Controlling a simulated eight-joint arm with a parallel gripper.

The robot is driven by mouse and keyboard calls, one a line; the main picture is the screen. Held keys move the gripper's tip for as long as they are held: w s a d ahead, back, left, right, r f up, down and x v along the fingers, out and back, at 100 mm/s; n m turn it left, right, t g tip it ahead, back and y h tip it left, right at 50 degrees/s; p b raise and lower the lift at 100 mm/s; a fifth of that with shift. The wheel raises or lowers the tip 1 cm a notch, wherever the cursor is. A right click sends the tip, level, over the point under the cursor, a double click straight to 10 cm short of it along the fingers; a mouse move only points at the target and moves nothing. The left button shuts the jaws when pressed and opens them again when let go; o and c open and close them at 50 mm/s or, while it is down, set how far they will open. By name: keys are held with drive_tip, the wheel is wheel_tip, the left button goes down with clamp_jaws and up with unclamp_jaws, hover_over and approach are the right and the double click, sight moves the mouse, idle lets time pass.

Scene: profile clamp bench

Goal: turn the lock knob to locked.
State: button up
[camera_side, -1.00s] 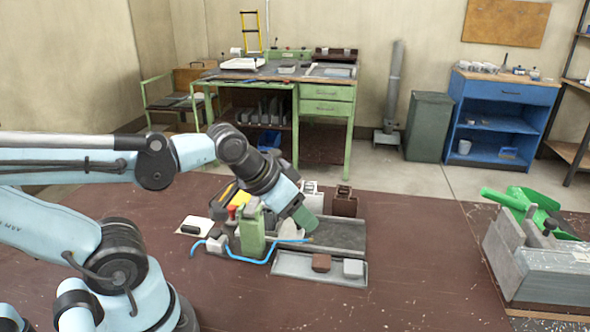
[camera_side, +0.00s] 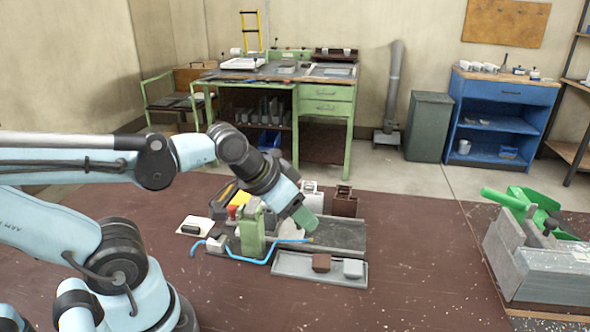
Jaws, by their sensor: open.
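A clamp fixture (camera_side: 251,234) with an upright green block stands on the dark red bench top. A small red part (camera_side: 232,212) shows just left of the block's top; I cannot tell whether it is the lock knob or which way a knob is turned. My gripper (camera_side: 305,218) is at the end of the arm, pointing down and right, just right of the green block and above the grey bed. The gap between its fingers is not clear at this size, and I see nothing held in it. I cannot tell whether it touches the fixture.
A grey tray (camera_side: 310,275) in front holds a brown block (camera_side: 321,263) and a light grey block (camera_side: 353,269). A blue hose (camera_side: 250,260) curves around the fixture's front. Brown and white profile pieces stand behind. A grey machine with green parts (camera_side: 545,255) is at right; bench between is clear.

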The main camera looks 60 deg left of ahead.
sight(231, 207)
drive_tip(key=shift+a, duration=0.1)
drive_tip(key=a+n+g, duration=0.1)
drive_tip(key=a+n, duration=0.2)
drive_tip(key=a, duration=0.1)
drive_tip(key=a+r+n+g, duration=0.1)
drive_tip(key=a+n+g, duration=0.1)
drive_tip(key=a+n, duration=0.2)
drive_tip(key=a+r+n+g+y, duration=0.1)
drive_tip(key=a+n, duration=0.2)
drive_tip(key=a, duration=0.2)
drive_tip(key=shift+s+a, duration=0.1)
drive_tip(key=s+a+n+g+h, duration=0.1)
drive_tip(key=s+a+n+g, duration=0.25)
drive_tip(key=a+n, duration=0.5)
drive_tip(key=shift+m, duration=0.25)
drive_tip(key=f, duration=1.1)
drive_tip(key=shift+s+a+f, duration=0.25)
drive_tip(key=shift+a+f, duration=0.1)
clamp_jaws()
